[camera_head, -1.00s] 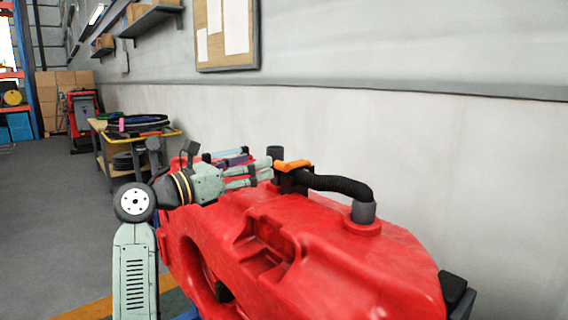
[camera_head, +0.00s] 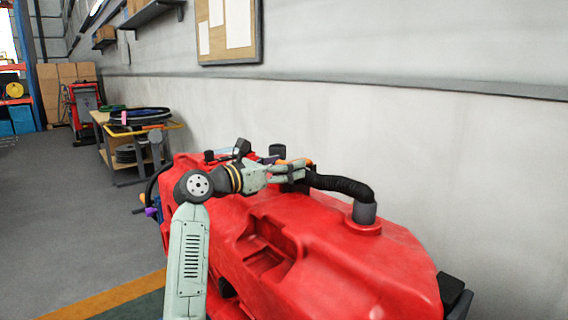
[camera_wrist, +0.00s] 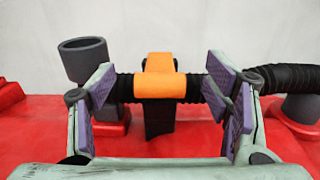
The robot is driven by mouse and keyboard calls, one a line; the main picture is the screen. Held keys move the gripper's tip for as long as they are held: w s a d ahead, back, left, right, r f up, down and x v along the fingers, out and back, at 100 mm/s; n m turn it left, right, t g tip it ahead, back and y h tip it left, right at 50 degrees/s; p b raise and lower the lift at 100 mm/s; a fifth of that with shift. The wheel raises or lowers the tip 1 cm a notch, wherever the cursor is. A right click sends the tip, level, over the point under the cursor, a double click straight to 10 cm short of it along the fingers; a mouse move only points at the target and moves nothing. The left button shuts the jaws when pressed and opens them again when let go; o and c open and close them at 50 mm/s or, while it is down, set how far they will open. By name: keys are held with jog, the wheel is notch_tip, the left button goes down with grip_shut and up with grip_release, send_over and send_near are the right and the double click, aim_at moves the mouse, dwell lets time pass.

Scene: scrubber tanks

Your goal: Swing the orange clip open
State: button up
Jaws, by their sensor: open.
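The orange clip (camera_wrist: 160,78) sits over the black corrugated hose in the middle of the wrist view, above a dark bracket. In the head view only a small part of the clip (camera_head: 309,162) shows past my gripper (camera_head: 303,170). In the wrist view my gripper (camera_wrist: 160,97) is open, with a purple-padded finger on each side of the clip and clear gaps between. The clip lies closed across the hose. From these views I cannot tell the exact depth between fingertips and clip.
The black hose (camera_head: 343,185) runs to a grey collar (camera_head: 364,212) on the red tank (camera_head: 330,260). A grey open pipe stub (camera_wrist: 85,60) stands left of the clip. The wall is behind. A cart (camera_head: 135,140) stands at the left, with open floor nearby.

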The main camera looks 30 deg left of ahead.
jog(key=shift+c, duration=0.5)
grip_shut()
dwell(0.5)
